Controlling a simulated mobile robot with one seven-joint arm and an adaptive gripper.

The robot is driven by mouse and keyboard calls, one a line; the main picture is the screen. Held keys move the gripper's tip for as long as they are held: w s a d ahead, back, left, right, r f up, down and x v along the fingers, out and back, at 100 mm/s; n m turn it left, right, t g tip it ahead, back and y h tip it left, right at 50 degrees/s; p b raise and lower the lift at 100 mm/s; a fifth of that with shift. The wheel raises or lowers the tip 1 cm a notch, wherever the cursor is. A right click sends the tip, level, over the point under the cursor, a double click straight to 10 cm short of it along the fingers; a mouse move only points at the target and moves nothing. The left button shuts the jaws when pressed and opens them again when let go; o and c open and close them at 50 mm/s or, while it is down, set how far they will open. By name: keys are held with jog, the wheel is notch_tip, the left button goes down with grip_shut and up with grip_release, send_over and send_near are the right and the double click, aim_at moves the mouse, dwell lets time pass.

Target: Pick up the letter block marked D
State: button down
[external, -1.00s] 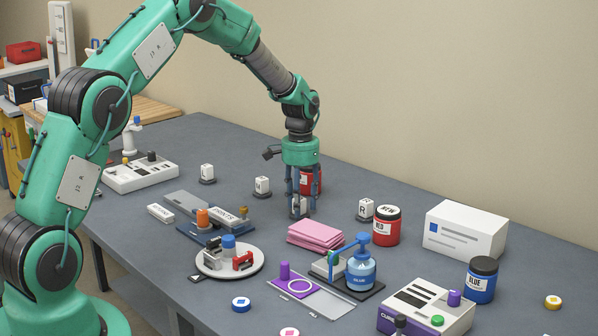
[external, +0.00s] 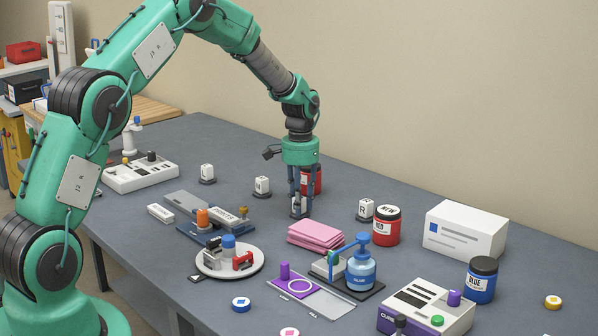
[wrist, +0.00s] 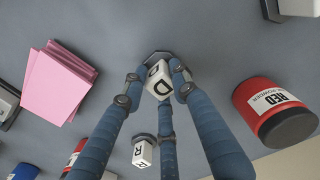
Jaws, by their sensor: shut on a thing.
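The white letter block marked D (wrist: 159,82) sits between my gripper's fingers (wrist: 156,74) in the wrist view, its D face showing. The blue fingers are closed in around the block and touch its sides. A dark base (wrist: 160,56) shows just behind the block; I cannot tell if the block is clear of it. In the external view my gripper (external: 300,203) points straight down at the table, and its fingers mostly hide the block there.
A red jar (external: 312,180) stands close behind my gripper. A block marked R (external: 366,208) and another red jar (external: 386,226) stand to the right. Pink sheets (external: 315,234) lie in front. Two more letter blocks (external: 262,185) (external: 207,171) stand to the left.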

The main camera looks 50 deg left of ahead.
jog(key=shift+r, duration=0.45)
notch_tip(320, 180, up, 3)
jog(key=shift+p, duration=0.65)
jog(key=s+d, duration=0.1)
jog(key=s, duration=0.4)
jog(key=s+d+p, duration=0.1)
jog(key=s, duration=0.4)
jog(key=s+d+r+p, duration=0.1)
jog(key=s, duration=0.4)
jog(key=shift+s+d, duration=0.1)
jog(key=shift+s, duration=0.2)
